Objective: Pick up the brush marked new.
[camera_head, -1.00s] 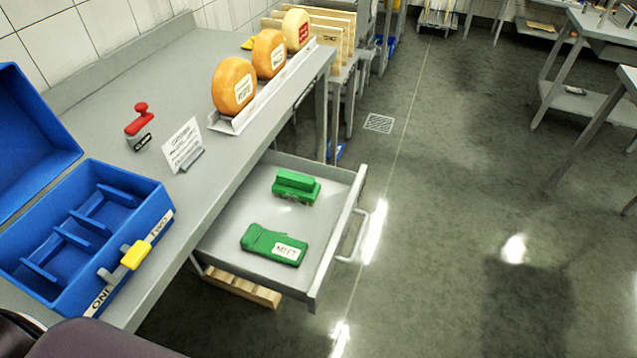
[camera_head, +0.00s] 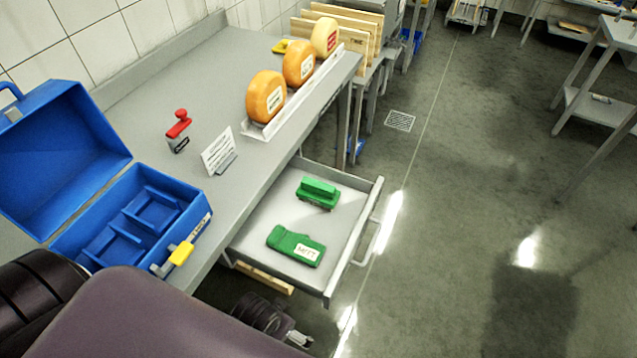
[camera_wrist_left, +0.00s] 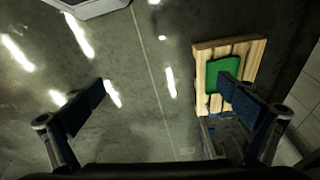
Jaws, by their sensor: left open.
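Two green brushes lie in the open grey drawer (camera_head: 243,240). The nearer brush (camera_head: 295,245) has a white label on top, too small to read surely. The farther brush (camera_head: 317,191) stands on its bristles with a raised grip, and I see no label on it. My left gripper (camera_wrist_left: 163,85) is open and empty in the left wrist view, above the floor. In the head view, part of it (camera_head: 297,339) shows low beside the drawer's near side, apart from both brushes. My right gripper is not in view.
A blue case (camera_head: 205,222) with its lid up, a red-handled stamp (camera_head: 178,129), a white card (camera_head: 218,151) and cheese wheels (camera_head: 266,96) stand on the counter. A wooden board (camera_wrist_left: 250,50) with a green item (camera_wrist_left: 213,76) lies low. Floor right of the drawer is clear.

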